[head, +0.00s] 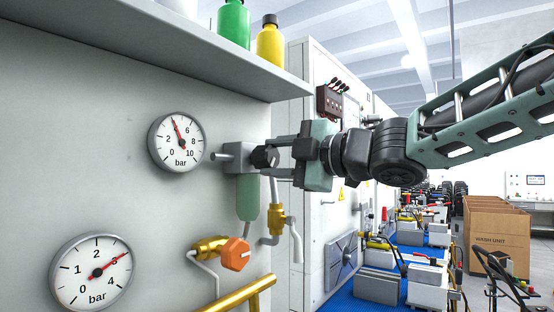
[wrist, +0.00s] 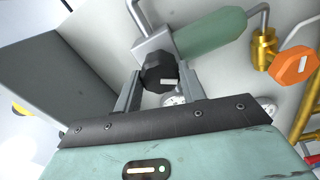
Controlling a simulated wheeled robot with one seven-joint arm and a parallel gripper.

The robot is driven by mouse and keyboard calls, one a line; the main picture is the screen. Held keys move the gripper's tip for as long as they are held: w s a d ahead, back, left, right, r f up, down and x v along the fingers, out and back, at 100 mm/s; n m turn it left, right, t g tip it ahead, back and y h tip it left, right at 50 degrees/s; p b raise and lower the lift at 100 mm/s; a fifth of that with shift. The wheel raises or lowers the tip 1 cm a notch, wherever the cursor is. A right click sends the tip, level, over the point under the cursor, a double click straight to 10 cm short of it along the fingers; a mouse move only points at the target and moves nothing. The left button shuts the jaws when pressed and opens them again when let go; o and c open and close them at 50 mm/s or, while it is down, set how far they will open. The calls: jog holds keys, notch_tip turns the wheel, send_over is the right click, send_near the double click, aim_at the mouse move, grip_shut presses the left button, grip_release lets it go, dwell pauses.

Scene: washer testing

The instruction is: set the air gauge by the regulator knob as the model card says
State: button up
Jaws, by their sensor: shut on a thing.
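The black regulator knob (head: 263,157) is on the front of a grey regulator body with a green bowl (head: 249,199) below. My gripper (head: 270,157) is shut on this knob, one finger on each side; the wrist view also shows the black knob (wrist: 158,72) between the fingers, with a pale mark on its face. The upper round gauge (head: 177,142), left of the regulator, reads 0 to 10 bar; its red needle points up and slightly left, at about 4. The lower gauge (head: 92,273) has a scale up to 4 bar and its needle points near 3. No model card is recognisable.
An orange knob (head: 235,254) on a brass valve (head: 208,245) sits below the regulator, with a brass tap (head: 276,220) and pipes close by. A shelf (head: 150,45) with green and yellow bottles overhangs the gauges. Cardboard boxes (head: 496,234) stand farther right.

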jog(key=shift+f, duration=0.1)
jog(key=o, duration=1)
jog(key=shift+c, duration=0.2)
jog(key=p+v, duration=1)
jog(key=v, duration=0.7)
jog(key=shift+s+d, duration=0.15)
